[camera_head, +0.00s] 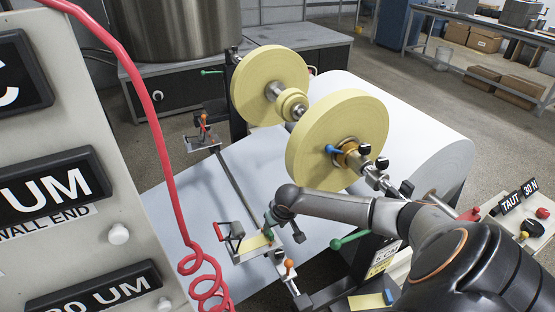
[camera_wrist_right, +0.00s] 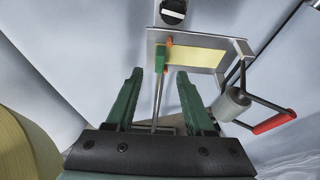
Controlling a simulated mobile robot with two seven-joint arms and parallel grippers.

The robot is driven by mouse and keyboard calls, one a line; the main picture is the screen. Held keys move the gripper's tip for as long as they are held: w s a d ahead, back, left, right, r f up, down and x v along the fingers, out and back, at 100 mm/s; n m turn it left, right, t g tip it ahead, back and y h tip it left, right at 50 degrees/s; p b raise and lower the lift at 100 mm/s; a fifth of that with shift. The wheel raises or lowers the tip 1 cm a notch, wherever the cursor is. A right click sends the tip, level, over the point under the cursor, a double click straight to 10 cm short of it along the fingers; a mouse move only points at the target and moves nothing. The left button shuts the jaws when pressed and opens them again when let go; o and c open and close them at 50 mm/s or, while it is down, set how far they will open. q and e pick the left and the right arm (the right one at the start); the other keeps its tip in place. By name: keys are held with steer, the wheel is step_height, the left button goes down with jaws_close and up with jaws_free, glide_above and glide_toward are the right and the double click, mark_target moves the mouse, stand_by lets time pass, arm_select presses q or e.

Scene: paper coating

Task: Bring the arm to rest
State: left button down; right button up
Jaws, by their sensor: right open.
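My right arm (camera_head: 340,206) reaches in from the lower right over the coating machine. Its gripper (camera_head: 272,222) is small and partly hidden by the wrist in the head view. In the right wrist view the green fingers (camera_wrist_right: 160,95) are spread apart, with nothing seen held between them. Beyond the fingertips are a green block with orange ends (camera_wrist_right: 161,58) and a metal tray (camera_wrist_right: 203,41) with a yellow strip. A roller with a red handle (camera_wrist_right: 273,122) lies right of the fingers. My left gripper is not in view.
Two yellow rolls (camera_head: 308,148) stand on a shaft behind the arm. A large white paper roll (camera_head: 440,150) is at the right. A panel with thickness labels (camera_head: 118,238) and a coiled red cable (camera_head: 165,150) fill the left. White sheet (camera_head: 180,205) spreads under the tray.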

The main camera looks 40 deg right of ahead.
steer(key=v, duration=0.5)
steer(key=shift+s+r+p, duration=0.15)
steer(key=shift+r+p, duration=0.2)
steer(key=shift+p, duration=0.05)
steer(key=s+a+f+n+t+y, duration=0.1)
steer(key=s+a+f+n+y, duration=0.2)
steer(key=a, duration=0.5)
steer(key=s+a+f+n+t+y, duration=0.1)
steer(key=s+a+f, duration=0.1)
steer(key=a+f, duration=0.4)
steer(key=s+a+r+n+t, duration=0.1)
steer(key=s+a+t, duration=0.2)
steer(key=s+a, duration=0.6)
steer(key=s+p, duration=0.1)
steer(key=s, duration=0.1)
steer(key=shift+s+a+n, duration=0.25)
steer(key=shift+a+n, duration=0.05)
steer(key=shift+r, duration=0.1)
steer(key=shift+c, duration=0.2)
